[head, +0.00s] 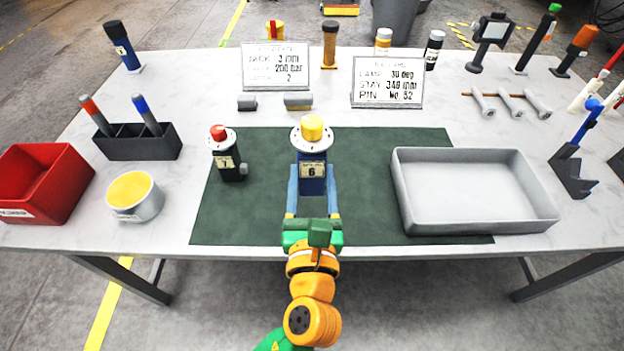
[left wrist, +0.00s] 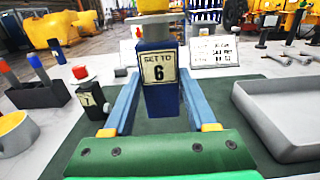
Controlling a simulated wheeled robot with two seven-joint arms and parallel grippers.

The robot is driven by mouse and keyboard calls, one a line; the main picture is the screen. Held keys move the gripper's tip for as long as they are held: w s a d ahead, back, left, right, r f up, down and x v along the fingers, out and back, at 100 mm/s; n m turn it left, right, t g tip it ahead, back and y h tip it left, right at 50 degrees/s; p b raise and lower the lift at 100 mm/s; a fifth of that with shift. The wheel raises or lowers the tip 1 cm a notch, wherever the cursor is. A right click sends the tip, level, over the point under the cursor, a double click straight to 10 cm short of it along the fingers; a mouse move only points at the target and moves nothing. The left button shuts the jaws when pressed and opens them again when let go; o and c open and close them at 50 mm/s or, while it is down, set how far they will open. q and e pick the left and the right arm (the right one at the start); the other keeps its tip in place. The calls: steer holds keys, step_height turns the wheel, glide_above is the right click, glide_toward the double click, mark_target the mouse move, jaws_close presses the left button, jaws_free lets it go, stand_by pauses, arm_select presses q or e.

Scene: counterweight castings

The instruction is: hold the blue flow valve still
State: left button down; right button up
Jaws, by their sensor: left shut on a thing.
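The blue flow valve (head: 312,172) stands upright on the dark green mat (head: 375,190). It has a white flange, a yellow cap and a label reading 6. My left gripper (head: 312,190) reaches it from the front edge, with a blue finger on each side of the valve body, shut on it. In the left wrist view the valve (left wrist: 160,100) stands between the two fingers (left wrist: 160,105), its label facing the camera. The valve's lower back is hidden. My right gripper is not in view.
A black valve with a red cap (head: 228,160) stands left of the blue one. A grey tray (head: 530,222) lies on the right. A red bin (head: 62,190), a yellow-filled cup (head: 150,208) and a black pen holder (head: 150,150) stand left. Two signs (head: 275,66) (head: 388,82) stand behind.

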mark_target(312, 171)
arm_select(q)
steer(key=shift+w+f+b, duration=0.6)
steer(key=shift+w+f, duration=0.45)
steer(key=shift+w, duration=0.3)
steer(key=shift+w+f+b, duration=0.55)
steer(key=shift+w+f, duration=0.5)
steer(key=shift+w, duration=0.25)
steer(key=shift+w+f+b, duration=1.1)
steer(key=shift+w+f, duration=0.15)
steer(key=shift+w, duration=0.3)
steer(key=shift+w+f+b, duration=1.1)
steer(key=shift+w+f, duration=0.1)
steer(key=shift+w, duration=0.3)
steer(key=shift+w+f, duration=0.15)
steer(key=shift+w, duration=0.2)
steer(key=shift+f+b, duration=0.7)
steer(key=shift+f, duration=0.1)
steer(key=shift+s+f, duration=0.1)
steer(key=shift+f, duration=0.1)
steer(key=shift+f, duration=0.2)
